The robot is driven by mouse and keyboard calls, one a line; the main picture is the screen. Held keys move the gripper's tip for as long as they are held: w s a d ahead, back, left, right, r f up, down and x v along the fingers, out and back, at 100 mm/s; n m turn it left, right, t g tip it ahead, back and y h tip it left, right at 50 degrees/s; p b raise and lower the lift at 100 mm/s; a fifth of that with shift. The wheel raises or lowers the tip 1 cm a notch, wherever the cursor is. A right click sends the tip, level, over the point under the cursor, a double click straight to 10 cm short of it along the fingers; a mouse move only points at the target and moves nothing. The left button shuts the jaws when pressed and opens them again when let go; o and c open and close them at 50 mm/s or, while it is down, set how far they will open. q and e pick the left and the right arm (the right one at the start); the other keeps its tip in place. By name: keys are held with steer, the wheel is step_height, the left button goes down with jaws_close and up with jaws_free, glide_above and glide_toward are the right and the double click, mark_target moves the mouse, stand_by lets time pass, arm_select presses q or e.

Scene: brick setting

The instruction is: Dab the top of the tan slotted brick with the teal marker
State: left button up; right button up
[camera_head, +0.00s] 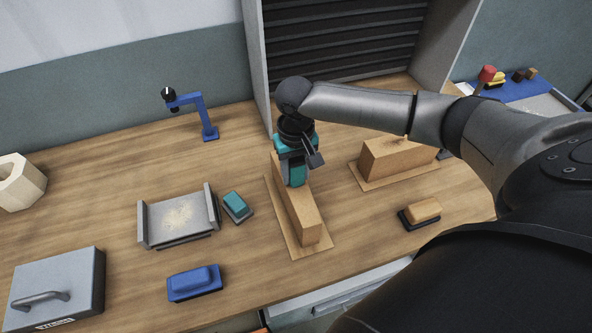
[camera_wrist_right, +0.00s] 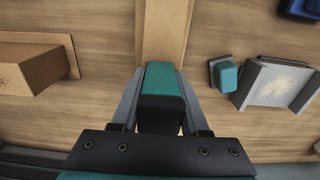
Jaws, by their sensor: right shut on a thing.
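My right gripper (camera_head: 298,172) is shut on the teal marker (camera_head: 296,174), a teal block with a dark end that also shows in the right wrist view (camera_wrist_right: 162,82). The marker is over the far part of a long tan brick (camera_head: 305,215) on a thin tan board in the middle of the table. This brick also shows beyond the marker in the wrist view (camera_wrist_right: 165,35). I cannot tell whether the marker touches its top. A second tan brick (camera_head: 390,160) lies on a board to the right. Slots are not clear on either brick. My left gripper is out of view.
A grey tray (camera_head: 180,222) with sandy specks and a small teal block (camera_head: 235,202) on a dark base stand left of the middle brick. Blue (camera_head: 195,281) and tan (camera_head: 424,209) blocks on dark bases lie nearer the front. A blue arm-like stand (camera_head: 207,120) is behind.

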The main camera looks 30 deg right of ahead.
mark_target(296, 159)
steer(key=shift+s+f, duration=0.1)
steer(key=shift+f, duration=0.05)
stand_by(1.2)
steer(key=shift+p, duration=0.3)
step_height(296, 159, up, 5)
steer(key=p, duration=0.6)
step_height(296, 159, up, 2)
steer(key=shift+r+p, duration=0.15)
steer(key=shift+p, duration=1.05)
